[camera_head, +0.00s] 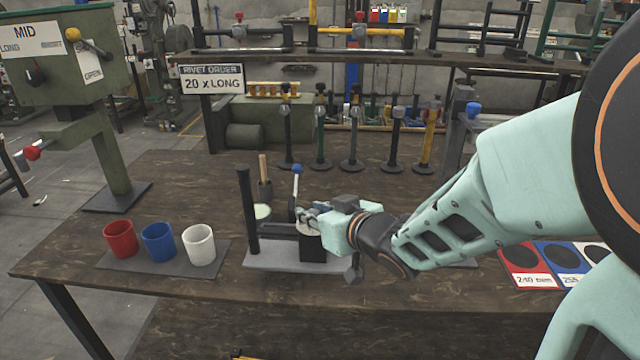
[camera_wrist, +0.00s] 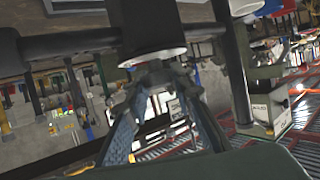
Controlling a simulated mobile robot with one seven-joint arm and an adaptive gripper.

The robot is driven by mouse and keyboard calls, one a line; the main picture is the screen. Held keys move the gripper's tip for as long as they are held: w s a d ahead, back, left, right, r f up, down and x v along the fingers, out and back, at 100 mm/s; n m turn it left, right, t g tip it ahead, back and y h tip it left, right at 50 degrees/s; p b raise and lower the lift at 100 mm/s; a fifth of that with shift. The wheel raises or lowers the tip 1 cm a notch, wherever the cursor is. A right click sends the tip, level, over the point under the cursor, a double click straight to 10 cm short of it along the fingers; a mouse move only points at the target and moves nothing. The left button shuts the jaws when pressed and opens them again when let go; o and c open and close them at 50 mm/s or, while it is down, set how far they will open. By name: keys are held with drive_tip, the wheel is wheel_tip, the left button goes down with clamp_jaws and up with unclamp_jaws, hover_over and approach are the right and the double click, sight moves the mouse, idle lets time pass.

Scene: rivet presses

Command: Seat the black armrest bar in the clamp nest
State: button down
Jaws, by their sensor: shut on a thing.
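The clamp nest is a grey-based fixture (camera_head: 275,262) on the workbench, with a black block (camera_head: 312,247) and a blue-tipped lever (camera_head: 296,170). The black armrest bar (camera_head: 279,229) shows as a dark horizontal length low over the fixture, beside an upright black post (camera_head: 247,210). My gripper (camera_head: 312,216) is at the right end of the bar, shut on it, just above the black block. In the wrist view a dark bar (camera_wrist: 75,44) crosses near my fingertips (camera_wrist: 152,78). My fingers hide the grip, and I cannot tell whether the bar is fully down.
Red (camera_head: 120,239), blue (camera_head: 158,242) and white (camera_head: 199,244) cups stand on a mat at the left. A green press (camera_head: 62,75) stands behind them. Several upright posts (camera_head: 351,140) line the back. Coloured pads (camera_head: 525,265) lie at the right. The front bench edge is clear.

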drive_tip(key=w+f+p, duration=0.1)
drive_tip(key=w, duration=1)
drive_tip(key=shift+w+d+f, duration=0.2)
drive_tip(key=shift+w+f, duration=0.2)
idle(0.3)
drive_tip(key=shift+f, duration=0.15)
drive_tip(key=shift+f+b, duration=0.3)
drive_tip(key=shift+f, duration=0.15)
drive_tip(key=shift+f+b, duration=0.65)
drive_tip(key=shift+f, duration=0.5)
idle(1.9)
drive_tip(key=c, duration=1.7)
unclamp_jaws()
drive_tip(key=shift+r, duration=0.1)
drive_tip(key=shift+o, duration=0.6)
drive_tip(key=shift+s, duration=0.1)
